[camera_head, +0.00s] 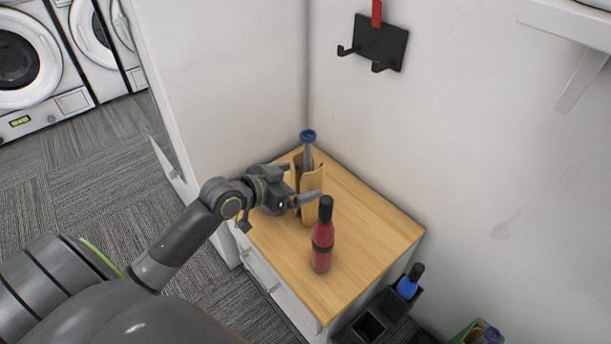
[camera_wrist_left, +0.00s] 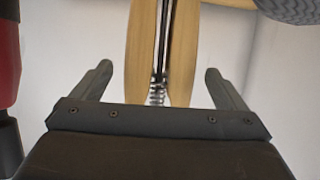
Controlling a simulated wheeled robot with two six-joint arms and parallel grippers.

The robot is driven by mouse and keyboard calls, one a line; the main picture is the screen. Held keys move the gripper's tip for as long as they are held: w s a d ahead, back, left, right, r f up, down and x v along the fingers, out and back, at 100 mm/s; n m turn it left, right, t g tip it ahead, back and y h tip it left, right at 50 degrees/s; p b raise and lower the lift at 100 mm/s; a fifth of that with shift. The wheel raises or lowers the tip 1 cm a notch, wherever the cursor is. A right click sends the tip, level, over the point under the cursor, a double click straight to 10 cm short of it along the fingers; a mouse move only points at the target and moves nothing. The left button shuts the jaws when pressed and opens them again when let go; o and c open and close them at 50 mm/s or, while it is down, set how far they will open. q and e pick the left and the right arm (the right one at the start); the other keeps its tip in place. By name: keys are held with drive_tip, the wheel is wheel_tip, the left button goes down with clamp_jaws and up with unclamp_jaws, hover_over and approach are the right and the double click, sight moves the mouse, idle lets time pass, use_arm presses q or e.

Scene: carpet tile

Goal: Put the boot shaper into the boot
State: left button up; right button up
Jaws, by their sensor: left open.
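The wooden boot shaper (camera_head: 312,180), a split form in light wood, stands on the wooden cabinet top (camera_head: 370,228) near the back corner. In the left wrist view the shaper (camera_wrist_left: 181,60) shows two wooden halves with a metal rod and spring between them. My left gripper (camera_head: 298,187) is open at the shaper. In the wrist view the fingers of this gripper (camera_wrist_left: 158,78) lie on either side of it, with gaps, not closed on it. I cannot make out a boot for certain. My right gripper is not in view.
A red bottle (camera_head: 322,245) with a black cap stands close in front of the gripper. A blue-topped item (camera_head: 308,137) rises behind the shaper. A black holder with a blue bottle (camera_head: 409,283) is beside the cabinet.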

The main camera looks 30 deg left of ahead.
use_arm(q)
drive_tip(key=p+v, duration=0.2)
drive_tip(key=v, duration=0.6)
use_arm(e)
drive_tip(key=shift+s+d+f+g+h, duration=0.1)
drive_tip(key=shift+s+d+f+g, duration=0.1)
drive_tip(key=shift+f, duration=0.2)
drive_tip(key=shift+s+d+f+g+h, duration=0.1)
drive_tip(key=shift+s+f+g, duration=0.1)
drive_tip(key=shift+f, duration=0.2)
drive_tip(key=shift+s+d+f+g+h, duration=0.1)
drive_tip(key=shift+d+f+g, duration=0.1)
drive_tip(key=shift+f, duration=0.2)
